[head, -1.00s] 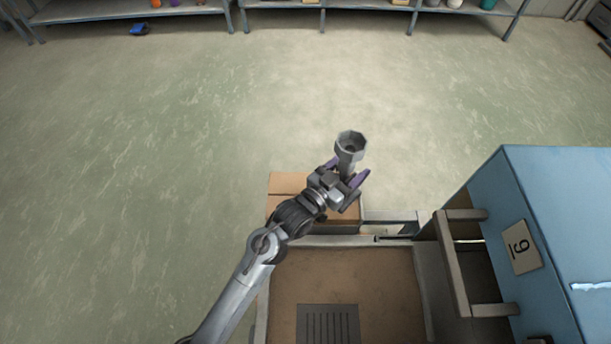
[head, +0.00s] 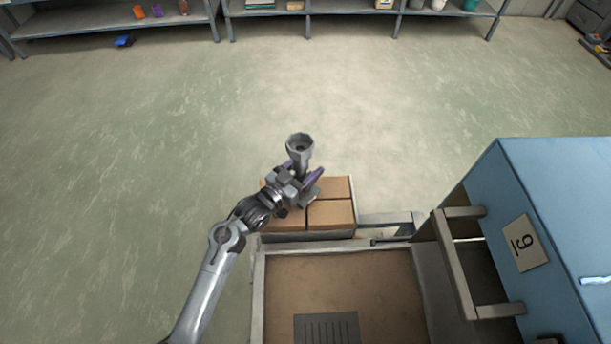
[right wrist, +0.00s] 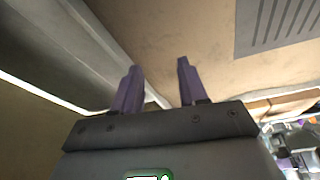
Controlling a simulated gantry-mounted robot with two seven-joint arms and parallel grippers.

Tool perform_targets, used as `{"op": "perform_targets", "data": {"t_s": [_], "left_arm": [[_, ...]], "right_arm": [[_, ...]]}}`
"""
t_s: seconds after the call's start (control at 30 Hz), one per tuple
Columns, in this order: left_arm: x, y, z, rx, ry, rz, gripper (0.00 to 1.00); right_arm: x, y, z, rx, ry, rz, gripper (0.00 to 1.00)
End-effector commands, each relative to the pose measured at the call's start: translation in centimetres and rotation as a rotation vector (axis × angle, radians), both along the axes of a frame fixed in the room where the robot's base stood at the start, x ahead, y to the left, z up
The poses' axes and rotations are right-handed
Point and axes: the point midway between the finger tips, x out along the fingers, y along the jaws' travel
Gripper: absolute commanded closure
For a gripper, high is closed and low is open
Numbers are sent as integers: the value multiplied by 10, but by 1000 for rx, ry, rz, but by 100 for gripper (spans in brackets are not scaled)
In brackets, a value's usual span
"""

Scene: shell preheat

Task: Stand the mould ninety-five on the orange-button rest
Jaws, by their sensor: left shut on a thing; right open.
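My left gripper (head: 304,178) is shut on a grey metal mould (head: 300,150) with a wide, hollow, faceted top and a narrower stem. It holds the mould roughly upright above the brown blocks. No number can be read on the mould. My right gripper (right wrist: 158,85) shows in the right wrist view, its two purple fingers apart with nothing between them. It is over the brown tray surface. I see no orange button or rest in these frames.
Brown blocks (head: 331,214) sit in a holder behind the framed brown tray (head: 340,275). A dark slotted plate (head: 327,328) lies in the tray.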

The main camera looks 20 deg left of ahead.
Motion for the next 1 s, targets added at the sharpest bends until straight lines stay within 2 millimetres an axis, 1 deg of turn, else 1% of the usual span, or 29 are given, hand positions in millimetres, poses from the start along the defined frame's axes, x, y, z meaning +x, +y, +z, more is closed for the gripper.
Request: {"op": "perform_targets", "data": {"t_s": [0.07,0.17,0.3,0.4,0.7,0.83,0.87,1.0], "left_arm": [[0,0,-2,-1,-3,0,84],[0,0,-12,0,-1,0,84],[0,0,-31,-2,1,1,84],[0,0,-38,-1,-3,1,84],[0,0,-39,0,-3,1,84],[0,0,-42,0,-2,0,84],[0,0,-43,0,1,0,30],[0,0,-43,0,1,1,9]], "right_arm": [[0,0,-1,2,-1,-2,57],[0,1,-5,3,-1,-1,57],[0,1,-11,3,-1,-1,57],[0,1,-13,3,-1,-1,57],[0,-1,-12,-4,-1,3,57],[0,-2,-14,-7,-1,5,57],[0,-2,-13,-8,-1,6,57],[0,-2,-13,-8,-1,5,57]]}}
